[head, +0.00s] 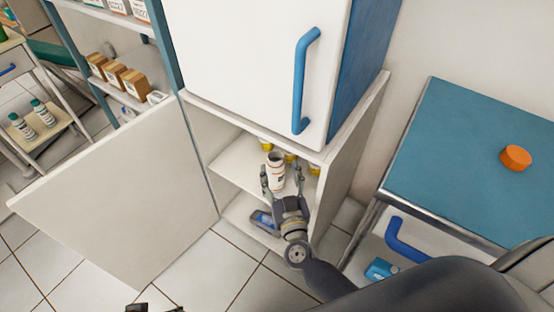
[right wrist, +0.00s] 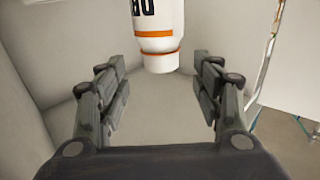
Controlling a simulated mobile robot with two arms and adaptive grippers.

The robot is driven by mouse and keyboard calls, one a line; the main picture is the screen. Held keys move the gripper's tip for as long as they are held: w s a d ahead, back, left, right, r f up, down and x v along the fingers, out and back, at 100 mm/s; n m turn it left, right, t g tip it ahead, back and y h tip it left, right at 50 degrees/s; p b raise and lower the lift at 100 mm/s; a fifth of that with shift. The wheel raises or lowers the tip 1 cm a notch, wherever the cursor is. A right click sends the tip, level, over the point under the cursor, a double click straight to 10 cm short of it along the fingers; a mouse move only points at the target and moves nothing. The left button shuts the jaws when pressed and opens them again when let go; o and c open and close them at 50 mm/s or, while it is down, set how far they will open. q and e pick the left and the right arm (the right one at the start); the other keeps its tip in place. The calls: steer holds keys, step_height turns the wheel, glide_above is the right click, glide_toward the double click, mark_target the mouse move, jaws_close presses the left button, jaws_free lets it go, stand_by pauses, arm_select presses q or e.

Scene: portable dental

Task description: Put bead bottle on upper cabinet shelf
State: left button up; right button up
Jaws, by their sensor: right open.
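The bead bottle (head: 276,172) is white with orange bands and stands upright at the upper shelf (head: 240,170) inside the open lower cabinet. My right gripper (head: 282,182) reaches in from the front and is open, with one finger on each side of the bottle. In the right wrist view the bottle (right wrist: 156,30) lies centred ahead of the open fingers (right wrist: 160,75), with gaps on both sides and no contact visible. A small dark part at the bottom edge of the head view seems to be my left gripper (head: 155,308); its jaws cannot be made out.
The cabinet door (head: 130,200) stands wide open to the left. Yellow items (head: 314,169) stand behind the bottle, and a blue object (head: 262,220) lies on the level below. A closed white upper door (head: 240,60) hangs above. A blue-topped counter (head: 450,150) holds an orange puck (head: 515,158).

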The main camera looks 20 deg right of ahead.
steer(key=s+a+f+n+g+y, duration=0.4)
steer(key=s+a+n+g+y, duration=0.25)
steer(key=s+a+y, duration=0.4)
arm_select(q)
steer(key=x, duration=0.3)
steer(key=shift+s+f+p, duration=0.15)
steer(key=shift+f+p, duration=0.2)
steer(key=shift+f, duration=0.05)
arm_select(e)
steer(key=s+d+f+m+g+h, duration=0.1)
steer(key=s+d+f+g+h, duration=0.2)
steer(key=s+d, duration=0.3)
steer(key=s+d+f+m+g+h, duration=0.2)
steer(key=s+d+f+g+h, duration=0.1)
steer(key=s+d+g+h, duration=0.2)
steer(key=s+d, duration=0.2)
steer(key=s, duration=0.1)
steer(key=shift+d+f, duration=0.15)
steer(key=shift+d, duration=0.15)
arm_select(q)
steer(key=shift+f, duration=0.1)
